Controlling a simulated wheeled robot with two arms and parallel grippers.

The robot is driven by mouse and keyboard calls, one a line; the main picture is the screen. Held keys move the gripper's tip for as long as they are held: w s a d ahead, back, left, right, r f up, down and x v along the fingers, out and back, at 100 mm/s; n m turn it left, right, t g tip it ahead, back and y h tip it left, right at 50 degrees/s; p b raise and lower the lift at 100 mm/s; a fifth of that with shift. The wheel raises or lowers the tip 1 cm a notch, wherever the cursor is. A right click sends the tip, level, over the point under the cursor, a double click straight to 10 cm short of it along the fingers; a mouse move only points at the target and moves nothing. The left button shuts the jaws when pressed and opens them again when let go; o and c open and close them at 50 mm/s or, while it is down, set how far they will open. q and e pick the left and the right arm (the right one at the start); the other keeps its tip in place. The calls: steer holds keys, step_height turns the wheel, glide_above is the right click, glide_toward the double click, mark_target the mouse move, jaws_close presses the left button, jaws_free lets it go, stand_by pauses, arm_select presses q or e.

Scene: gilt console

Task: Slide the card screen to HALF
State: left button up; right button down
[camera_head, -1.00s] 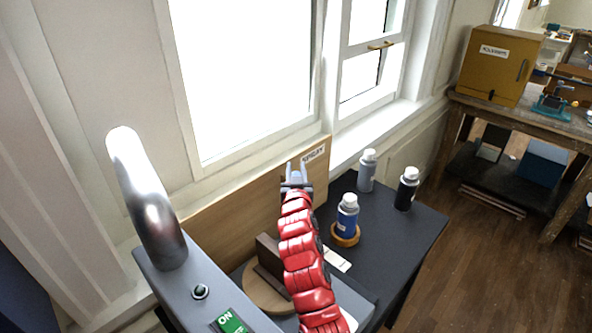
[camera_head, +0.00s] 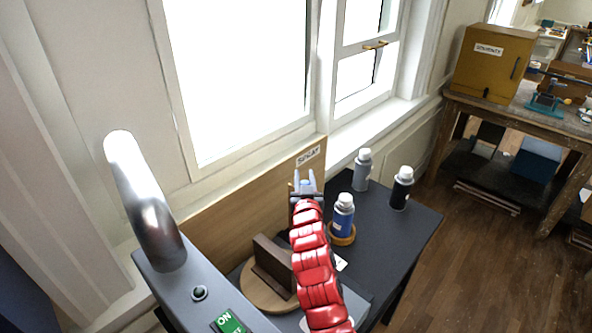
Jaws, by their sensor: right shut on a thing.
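A tan wooden-looking panel (camera_head: 232,212) stands upright behind the dark table, under the window. A white label (camera_head: 308,157) is at its upper right corner; I cannot tell whether this panel is the card screen, and I can make out no HALF mark. My right gripper (camera_head: 305,176) is in front of the panel's right end, below the label. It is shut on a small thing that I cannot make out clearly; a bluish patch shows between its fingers. A small brass-coloured piece (camera_head: 290,186) shows just left of it. My left gripper is not in view.
A dark brown block (camera_head: 272,262) stands on a round wooden disc (camera_head: 258,291) left of my right arm. A blue bottle (camera_head: 343,216) in a wooden ring, a grey bottle (camera_head: 362,171) and a black bottle (camera_head: 401,188) stand right. A metal pipe (camera_head: 143,200) rises at left.

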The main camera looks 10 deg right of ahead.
steer(key=c, duration=0.8)
jaws_free()
steer(key=shift+c, duration=0.2)
steer(key=s+a, duration=0.3)
steer(key=s, duration=1.4)
steer(key=shift+a+b, duration=0.2)
steer(key=shift+b, duration=0.25)
